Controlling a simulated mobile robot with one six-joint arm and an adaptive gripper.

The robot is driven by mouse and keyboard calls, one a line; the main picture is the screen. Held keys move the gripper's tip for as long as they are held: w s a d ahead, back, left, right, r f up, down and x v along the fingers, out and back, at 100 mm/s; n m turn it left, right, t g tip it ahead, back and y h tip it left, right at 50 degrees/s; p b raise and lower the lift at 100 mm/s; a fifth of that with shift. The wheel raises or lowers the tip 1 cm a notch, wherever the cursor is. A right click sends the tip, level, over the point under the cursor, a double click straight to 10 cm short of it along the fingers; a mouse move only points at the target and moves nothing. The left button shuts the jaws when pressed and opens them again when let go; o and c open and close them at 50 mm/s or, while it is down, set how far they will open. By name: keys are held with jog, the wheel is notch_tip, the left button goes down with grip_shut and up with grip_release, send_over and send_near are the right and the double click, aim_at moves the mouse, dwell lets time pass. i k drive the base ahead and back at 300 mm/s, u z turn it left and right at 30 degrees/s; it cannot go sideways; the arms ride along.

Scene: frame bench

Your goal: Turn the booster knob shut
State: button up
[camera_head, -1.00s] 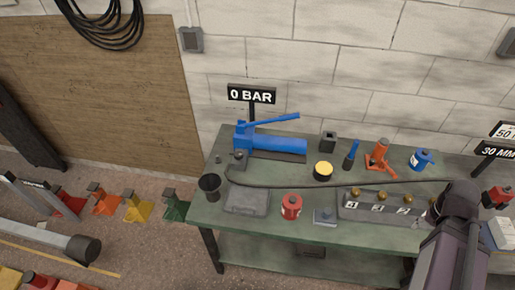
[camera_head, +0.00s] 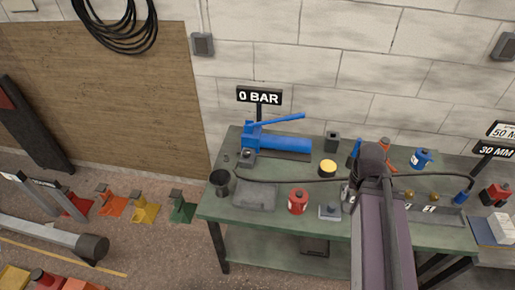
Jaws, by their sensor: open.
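A grey valve block (camera_head: 452,215) with brass knobs stands at the right front of the green bench. Two brass knobs show, one (camera_head: 408,196) beside my arm and one (camera_head: 434,196) further right. White number labels sit on its front face. My arm covers the left-middle of the block and any knobs there. I cannot tell which knob is the booster knob or how far it is turned. My gripper is hidden behind my own arm. A blue hand pump (camera_head: 283,144) with a raised lever stands at the back left, under a sign (camera_head: 259,97) reading 0 BAR.
The green bench (camera_head: 270,223) also holds a red can (camera_head: 298,201), a grey block (camera_head: 329,211), a yellow-topped pot (camera_head: 327,167), a black cup (camera_head: 220,182), a grey plate (camera_head: 254,195) and a blue canister (camera_head: 421,158). A dark hose crosses behind the block. A 30 MM sign (camera_head: 496,151) stands right.

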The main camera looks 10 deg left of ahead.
aim_at(246, 153)
jog(key=u, duration=0.65)
jog(key=k, duration=0.95)
jog(key=z, duration=0.1)
jog(key=i, duration=0.9)
jog(key=u, duration=0.05)
